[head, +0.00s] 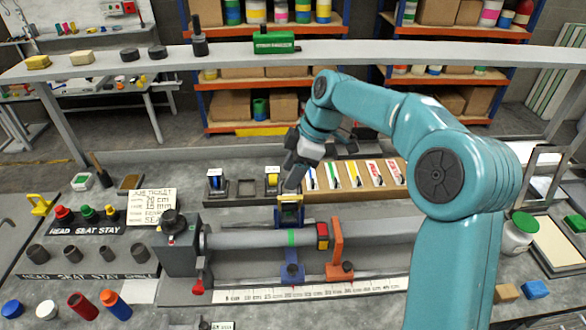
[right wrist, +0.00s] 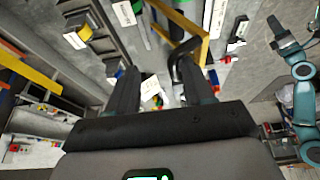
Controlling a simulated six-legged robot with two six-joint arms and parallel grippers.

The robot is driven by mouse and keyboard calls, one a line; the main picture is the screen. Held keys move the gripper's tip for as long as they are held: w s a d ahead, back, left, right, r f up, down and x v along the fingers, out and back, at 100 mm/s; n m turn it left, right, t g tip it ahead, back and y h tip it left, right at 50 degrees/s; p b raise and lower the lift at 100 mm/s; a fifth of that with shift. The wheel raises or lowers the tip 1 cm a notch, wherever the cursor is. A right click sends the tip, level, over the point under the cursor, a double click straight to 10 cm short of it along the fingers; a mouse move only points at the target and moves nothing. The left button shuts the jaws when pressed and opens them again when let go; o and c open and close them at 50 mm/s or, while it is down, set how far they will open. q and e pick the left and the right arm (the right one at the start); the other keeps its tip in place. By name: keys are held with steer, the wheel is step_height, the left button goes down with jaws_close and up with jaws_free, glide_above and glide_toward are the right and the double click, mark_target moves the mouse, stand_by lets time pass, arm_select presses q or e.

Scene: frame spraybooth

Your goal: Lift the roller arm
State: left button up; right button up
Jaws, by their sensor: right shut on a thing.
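The roller arm (head: 290,200), with a yellow top over a blue and dark frame, stands above the grey cylinder of the bench fixture. My right gripper (head: 291,181) reaches down to its top and is shut on it. In the right wrist view, a yellow bar (right wrist: 186,32) and a bent black part lie by the fingers of my right gripper (right wrist: 160,88). The fingers hide part of the hold. My left gripper (right wrist: 284,36) shows small at the right of the right wrist view, and its fingers are too small to judge.
An orange clamp (head: 336,250) and a blue clamp (head: 291,272) stand at the cylinder, close to the roller arm. A row of packets (head: 365,174) lies behind. A white ruler (head: 305,292) runs along the front.

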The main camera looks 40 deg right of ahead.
steer(key=shift+w+d+f, duration=0.15)
steer(key=shift+f, duration=0.05)
steer(key=shift+r, duration=0.1)
steer(key=p+v, duration=0.1)
steer(key=v, duration=1.5)
steer(key=shift+r, duration=0.25)
steer(key=shift+s, duration=0.25)
